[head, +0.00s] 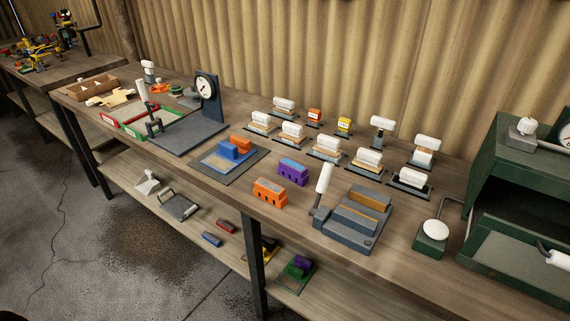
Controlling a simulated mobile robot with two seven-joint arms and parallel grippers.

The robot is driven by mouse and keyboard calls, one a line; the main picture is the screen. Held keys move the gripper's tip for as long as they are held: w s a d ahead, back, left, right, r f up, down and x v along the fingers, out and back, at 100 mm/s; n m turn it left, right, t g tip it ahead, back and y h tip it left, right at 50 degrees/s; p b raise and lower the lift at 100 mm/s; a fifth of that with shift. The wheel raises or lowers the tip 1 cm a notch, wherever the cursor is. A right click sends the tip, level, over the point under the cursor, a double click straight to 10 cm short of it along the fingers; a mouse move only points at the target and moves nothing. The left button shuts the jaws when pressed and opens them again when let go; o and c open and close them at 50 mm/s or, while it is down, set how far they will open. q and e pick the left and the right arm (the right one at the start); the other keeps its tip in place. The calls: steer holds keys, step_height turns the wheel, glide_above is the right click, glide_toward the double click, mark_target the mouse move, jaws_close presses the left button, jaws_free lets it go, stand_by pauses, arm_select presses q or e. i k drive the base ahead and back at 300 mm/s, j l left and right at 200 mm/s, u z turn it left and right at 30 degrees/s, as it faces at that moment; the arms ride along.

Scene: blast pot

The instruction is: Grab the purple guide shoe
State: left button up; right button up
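The purple guide shoe (292,171), as I take it, is a notched purple block standing on the wooden bench top. An orange block (270,192) of similar notched shape stands just in front of it and to its left, apart from it. Another purple piece (303,261) sits with a green piece on a dark plate on the lower shelf. Neither of my grippers is in view.
An orange-and-blue assembly (233,149) on a grey plate is to the left. A grey fixture with a white-handled lever (324,178) is to the right. Several white-topped items stand behind. A green cabinet (485,165) fills the right end. Bare wood surrounds the block.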

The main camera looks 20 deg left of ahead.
mark_target(294, 172)
steer(key=i+j+z, duration=0.1)
steer(key=j, duration=0.6)
steer(key=i+j+z, duration=0.1)
steer(key=j, duration=0.6)
steer(key=i+j, duration=0.2)
steer(key=j, duration=0.5)
steer(key=i+j+z, duration=0.15)
steer(key=j, duration=0.55)
